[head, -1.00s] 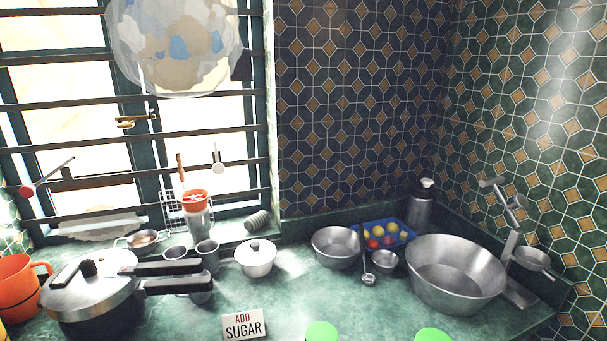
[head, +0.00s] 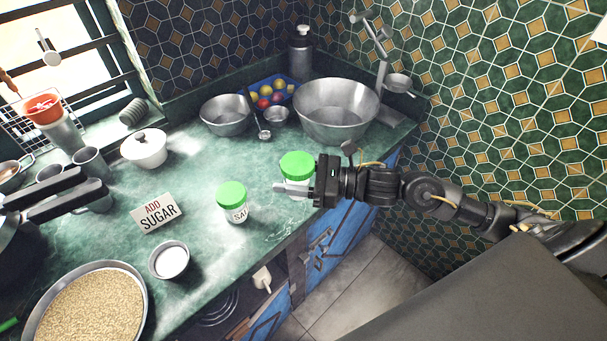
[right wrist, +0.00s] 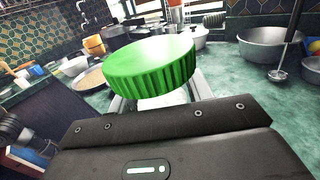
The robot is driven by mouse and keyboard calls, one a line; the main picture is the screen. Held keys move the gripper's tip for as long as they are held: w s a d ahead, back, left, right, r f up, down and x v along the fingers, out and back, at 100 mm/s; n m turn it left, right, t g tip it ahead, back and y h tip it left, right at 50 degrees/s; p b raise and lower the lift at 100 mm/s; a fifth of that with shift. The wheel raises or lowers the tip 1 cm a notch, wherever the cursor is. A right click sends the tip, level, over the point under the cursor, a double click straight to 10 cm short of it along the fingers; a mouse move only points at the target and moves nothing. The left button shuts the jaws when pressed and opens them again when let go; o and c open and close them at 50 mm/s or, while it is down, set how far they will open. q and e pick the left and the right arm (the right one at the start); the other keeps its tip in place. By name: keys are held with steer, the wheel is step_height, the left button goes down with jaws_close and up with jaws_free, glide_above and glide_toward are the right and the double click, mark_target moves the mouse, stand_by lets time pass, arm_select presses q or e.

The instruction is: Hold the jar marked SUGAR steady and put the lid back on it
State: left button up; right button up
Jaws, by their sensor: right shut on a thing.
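Two white jars with green lids stand near the counter's front edge in the head view. The left jar (head: 237,214) has a partly readable label starting "SA", and its green lid (head: 231,194) is on top. My right gripper (head: 292,188) is shut on the right jar, just below its green lid (head: 297,164). That jar's label is hidden, so I cannot read SUGAR on it. In the right wrist view the lid (right wrist: 152,65) sits above the fingers, with a pale strip of jar (right wrist: 163,100) below. I cannot tell if it is seated.
An "ADD SUGAR" card (head: 157,213) stands left of the jars. A small cup of white contents (head: 170,261) and a wide pan of grain (head: 90,310) are at the front left. Steel bowls (head: 337,110) stand behind. The counter between has free room.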

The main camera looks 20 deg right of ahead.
steer(key=shift+w+a+r+n+g+y, duration=0.2)
steer(key=shift+a+n+g+y, duration=0.25)
steer(key=shift+a+n+g, duration=0.3)
steer(key=shift+w+a+r+n+g+y, duration=0.15)
steer(key=shift+a+n+g+y, duration=0.35)
steer(key=shift+g, duration=0.45)
arm_select(q)
steer(key=shift+o, duration=1)
arm_select(e)
jaws_close()
arm_select(q)
steer(key=o, duration=0.4)
steer(key=shift+c, duration=0.2)
steer(key=shift+s+a, duration=0.1)
step_height(320, 180, up, 12)
steer(key=shift+s, duration=0.45)
